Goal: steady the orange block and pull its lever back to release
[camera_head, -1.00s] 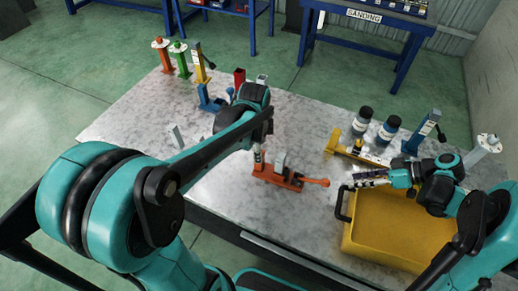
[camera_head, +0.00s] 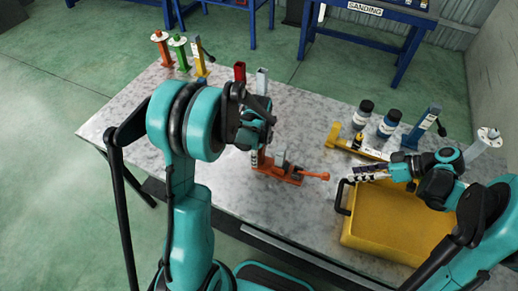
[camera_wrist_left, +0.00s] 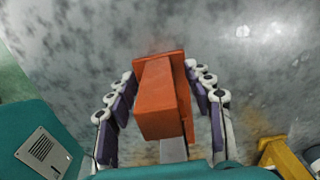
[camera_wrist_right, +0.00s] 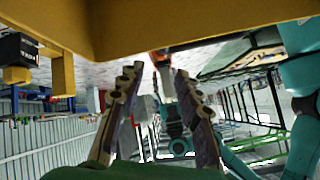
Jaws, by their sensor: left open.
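The orange block (camera_head: 277,172) lies on the metal table, with a grey piece on it and an orange lever (camera_head: 315,176) sticking out to the right. My left gripper (camera_head: 256,161) is at the block's left end, mostly hidden behind my wrist in the head view. In the left wrist view the orange upright part (camera_wrist_left: 160,100) stands between its spread fingers (camera_wrist_left: 158,85), with gaps on both sides. My right gripper (camera_head: 365,174) is over the yellow bin, to the right of the lever. In the right wrist view its fingers (camera_wrist_right: 155,75) are apart and empty.
The yellow bin (camera_head: 393,252) stands at the table's front right. A yellow part (camera_head: 345,143), dark jars (camera_head: 363,113), a blue part (camera_head: 424,127) and a white one (camera_head: 484,143) are behind it. Coloured posts (camera_head: 180,53) line the back left. Bare table surrounds the orange block.

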